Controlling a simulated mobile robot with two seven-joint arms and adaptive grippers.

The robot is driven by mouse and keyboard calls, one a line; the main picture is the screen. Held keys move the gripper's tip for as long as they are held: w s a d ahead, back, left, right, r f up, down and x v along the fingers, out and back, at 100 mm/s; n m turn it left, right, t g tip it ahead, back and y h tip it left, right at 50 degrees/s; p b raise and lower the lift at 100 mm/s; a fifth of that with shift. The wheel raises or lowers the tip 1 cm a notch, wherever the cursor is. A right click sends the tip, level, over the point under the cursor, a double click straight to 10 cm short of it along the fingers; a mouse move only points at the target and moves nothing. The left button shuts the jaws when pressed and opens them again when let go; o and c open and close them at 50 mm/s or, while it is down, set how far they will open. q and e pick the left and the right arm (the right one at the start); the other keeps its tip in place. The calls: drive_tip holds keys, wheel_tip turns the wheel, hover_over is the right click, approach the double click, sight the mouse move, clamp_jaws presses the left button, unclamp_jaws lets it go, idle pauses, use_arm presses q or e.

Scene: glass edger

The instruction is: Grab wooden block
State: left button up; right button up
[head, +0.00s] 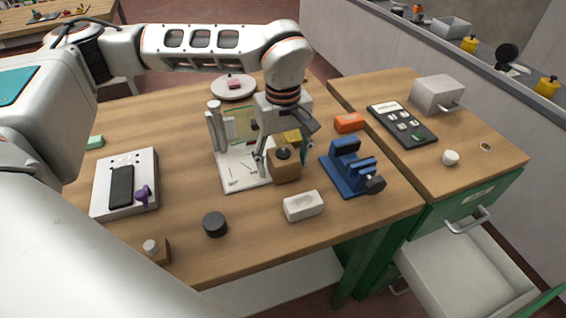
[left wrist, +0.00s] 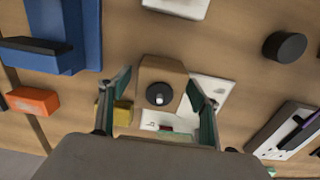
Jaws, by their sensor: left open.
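A wooden block (head: 284,172) with a round black knob on top stands at the front right corner of a white-based fixture on the table. It also shows in the left wrist view (left wrist: 161,71), between the fingers. My left gripper (head: 285,155) points down over this block. Its fingers are open on either side of it, and I cannot tell whether they touch it. A smaller wooden block (head: 155,250) with a white knob stands at the front left of the table. My right gripper is not in view.
The white fixture (head: 237,178) has a post and a clear upright panel. A blue clamp-like device (head: 345,170), an orange block (head: 348,122) and a white block (head: 303,206) are close by on the right. A black puck (head: 215,224) stands in front. An open drawer (head: 465,265) juts out at lower right.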

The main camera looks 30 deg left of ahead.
use_arm(q)
drive_tip(key=shift+f, duration=0.4)
drive_tip(key=shift+c, duration=0.3)
drive_tip(key=c, duration=1.3)
drive_tip(key=shift+r, duration=0.1)
